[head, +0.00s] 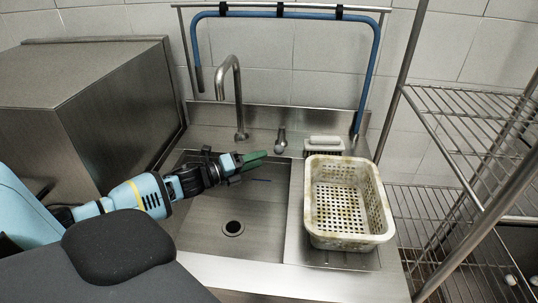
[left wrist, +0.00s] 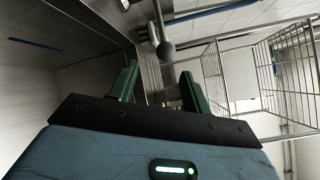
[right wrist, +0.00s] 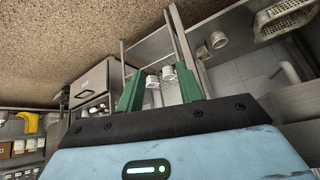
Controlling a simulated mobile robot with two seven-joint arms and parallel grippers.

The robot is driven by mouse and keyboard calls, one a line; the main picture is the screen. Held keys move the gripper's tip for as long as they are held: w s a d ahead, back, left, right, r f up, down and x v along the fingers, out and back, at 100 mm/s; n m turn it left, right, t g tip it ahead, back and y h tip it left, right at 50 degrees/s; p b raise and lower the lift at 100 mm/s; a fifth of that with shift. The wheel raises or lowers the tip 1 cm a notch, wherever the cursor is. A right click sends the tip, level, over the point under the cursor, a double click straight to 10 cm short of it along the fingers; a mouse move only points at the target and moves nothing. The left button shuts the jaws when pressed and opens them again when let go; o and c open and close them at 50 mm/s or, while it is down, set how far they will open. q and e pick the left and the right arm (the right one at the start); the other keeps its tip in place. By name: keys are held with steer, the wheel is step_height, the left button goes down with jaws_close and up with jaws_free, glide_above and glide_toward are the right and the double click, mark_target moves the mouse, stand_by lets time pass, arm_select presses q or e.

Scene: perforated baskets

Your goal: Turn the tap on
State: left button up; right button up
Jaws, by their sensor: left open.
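The tap's tall curved steel spout (head: 237,92) stands behind the sink basin (head: 225,215). Its short lever (head: 281,139) rises from the back ledge, to the right of the spout. My left gripper (head: 255,158) reaches over the basin, just in front and to the left of the lever, apart from it. In the left wrist view its green fingers (left wrist: 155,78) are spread and empty, with a round-ended metal part (left wrist: 166,50), likely the lever, beyond them. My right gripper shows only in the right wrist view (right wrist: 157,75), its fingers apart and nothing between them.
A dirty white perforated basket (head: 325,237) stands on the drainboard to the right of the basin. A brush (head: 324,144) lies behind it. A blue hose (head: 372,60) hangs from a rail. A wire rack (head: 470,120) stands right, a steel cabinet (head: 125,120) left.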

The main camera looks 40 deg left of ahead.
mark_target(279, 148)
arm_select(q)
steer(key=shift+w+a+r+m+h, duration=0.2)
steer(key=shift+r+m+h, duration=0.2)
steer(key=shift+m, duration=0.5)
arm_select(e)
steer(key=shift+w+a+r+t, duration=0.2)
steer(key=shift+w+a+t, duration=0.1)
steer(key=shift+w+a, duration=0.15)
arm_select(q)
steer(key=shift+b+x, duration=1.05)
steer(key=shift+x, duration=2.85)
arm_select(e)
steer(key=shift+s+f, duration=0.25)
steer(key=shift+f, duration=0.3)
steer(key=shift+s+f, duration=0.25)
steer(key=shift+f, duration=0.3)
steer(key=shift+r, duration=0.1)
arm_select(q)
jaws_close()
arm_select(e)
steer(key=shift+a, duration=0.1)
